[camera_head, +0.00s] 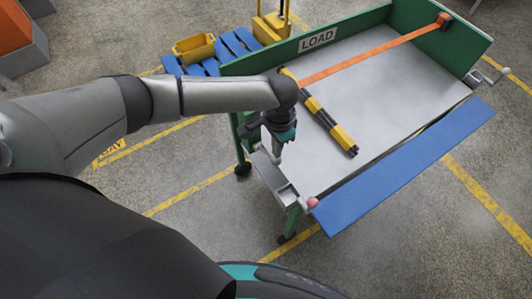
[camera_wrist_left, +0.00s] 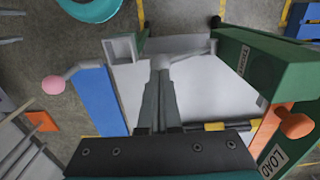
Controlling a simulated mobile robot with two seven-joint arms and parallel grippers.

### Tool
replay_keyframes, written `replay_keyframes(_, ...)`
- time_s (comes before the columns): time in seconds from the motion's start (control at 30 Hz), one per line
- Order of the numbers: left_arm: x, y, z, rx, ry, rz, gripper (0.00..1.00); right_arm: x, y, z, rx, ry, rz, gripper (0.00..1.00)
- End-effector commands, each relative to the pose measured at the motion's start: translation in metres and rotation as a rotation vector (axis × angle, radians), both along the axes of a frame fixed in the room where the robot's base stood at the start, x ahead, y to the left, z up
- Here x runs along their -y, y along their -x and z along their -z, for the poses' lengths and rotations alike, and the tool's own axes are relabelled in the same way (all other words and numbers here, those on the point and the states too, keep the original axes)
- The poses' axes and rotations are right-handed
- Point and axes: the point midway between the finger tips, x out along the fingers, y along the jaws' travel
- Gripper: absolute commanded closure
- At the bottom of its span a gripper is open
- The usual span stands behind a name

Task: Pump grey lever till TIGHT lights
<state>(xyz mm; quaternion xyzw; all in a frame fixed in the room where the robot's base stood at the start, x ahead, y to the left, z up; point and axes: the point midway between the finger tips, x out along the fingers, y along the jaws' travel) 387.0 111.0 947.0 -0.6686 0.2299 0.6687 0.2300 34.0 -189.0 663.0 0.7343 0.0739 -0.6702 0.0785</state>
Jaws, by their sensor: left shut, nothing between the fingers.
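My left gripper (camera_head: 277,150) is at the near left corner of the green cart, pointing down. In the left wrist view its fingers (camera_wrist_left: 160,75) are shut with nothing between them. The tips are at the rounded end of the grey lever (camera_wrist_left: 186,56), whose arm runs right towards the green side wall; I cannot tell whether they touch. In the head view the lever is mostly hidden by the gripper. A small label plate (camera_wrist_left: 241,60), seemingly reading TIGHT, is on the green wall; I cannot tell whether it is lit. My right gripper is not in view.
An orange strap (camera_head: 370,53) crosses the grey cart bed (camera_head: 395,95). A yellow-black bar (camera_head: 328,123) lies on the bed. A pink-knobbed crank (camera_head: 312,202) sticks out at the near corner. A blue flap (camera_head: 405,165) runs along the right side. A LOAD sign (camera_head: 317,39) marks the back wall.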

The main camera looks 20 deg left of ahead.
Motion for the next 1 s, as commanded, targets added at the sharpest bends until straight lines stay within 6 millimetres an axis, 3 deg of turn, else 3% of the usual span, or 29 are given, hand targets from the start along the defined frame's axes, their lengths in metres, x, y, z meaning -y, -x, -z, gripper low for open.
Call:
replay_keyframes(0.07, 0.0, 0.0, 0.0, 0.0, 0.0, 0.0, 0.98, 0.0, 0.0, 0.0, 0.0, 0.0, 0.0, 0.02)
replay_keyframes(0.2, 0.0, 0.0, 0.0, 0.0, 0.0, 0.0, 0.82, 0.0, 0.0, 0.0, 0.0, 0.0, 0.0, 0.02)
replay_keyframes(1.0, 0.0, 0.0, 0.015, 0.0, 0.0, 0.0, 0.82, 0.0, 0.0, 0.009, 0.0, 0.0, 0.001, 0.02)
